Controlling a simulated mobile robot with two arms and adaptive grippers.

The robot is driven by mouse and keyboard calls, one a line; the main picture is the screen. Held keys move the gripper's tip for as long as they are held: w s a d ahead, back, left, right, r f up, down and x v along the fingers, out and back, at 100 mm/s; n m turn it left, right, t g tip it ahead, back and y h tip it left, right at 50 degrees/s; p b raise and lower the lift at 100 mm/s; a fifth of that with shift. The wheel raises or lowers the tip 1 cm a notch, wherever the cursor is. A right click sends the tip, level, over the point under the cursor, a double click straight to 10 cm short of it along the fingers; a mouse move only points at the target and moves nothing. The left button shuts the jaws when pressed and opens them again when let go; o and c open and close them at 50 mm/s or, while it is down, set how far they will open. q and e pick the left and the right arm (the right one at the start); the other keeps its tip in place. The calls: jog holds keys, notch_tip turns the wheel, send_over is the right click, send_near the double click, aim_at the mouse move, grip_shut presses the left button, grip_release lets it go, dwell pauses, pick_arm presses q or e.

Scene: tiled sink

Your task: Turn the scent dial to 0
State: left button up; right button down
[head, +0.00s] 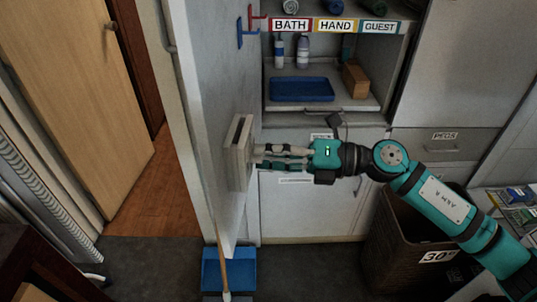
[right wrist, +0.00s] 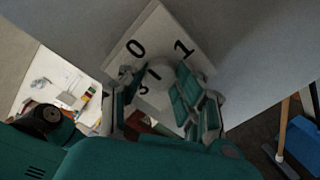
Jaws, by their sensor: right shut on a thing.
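The scent dial's pale box (head: 238,152) is mounted on the grey wall panel in the head view. Its white face (right wrist: 152,30) fills the middle of the right wrist view, with a black 0 at upper left and a 1 at upper right. The round pale knob (right wrist: 155,92) sits between my right fingers; a short dark line shows on it, between the 0 and the 1. My right gripper (head: 262,156) reaches in from the right and is shut on the knob. Its fingers (right wrist: 160,98) cover the lower part of the face. My left gripper is out of view.
Behind my right arm is a cabinet with a shelf holding a blue tray (head: 302,89), bottles and a wooden block (head: 355,79). A wicker basket (head: 400,235) stands below the arm. A blue dustpan (head: 240,272) lies below the dial. Open floor lies left.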

jog(key=shift+f, duration=0.1)
jog(key=c, duration=0.9)
grip_release()
jog(key=shift+c, duration=0.2)
jog(key=s+d, duration=0.1)
jog(key=d, duration=1.1)
jog(key=shift+s+r, duration=0.2)
jog(key=shift+s, duration=0.15)
jog(key=shift+w, duration=0.1)
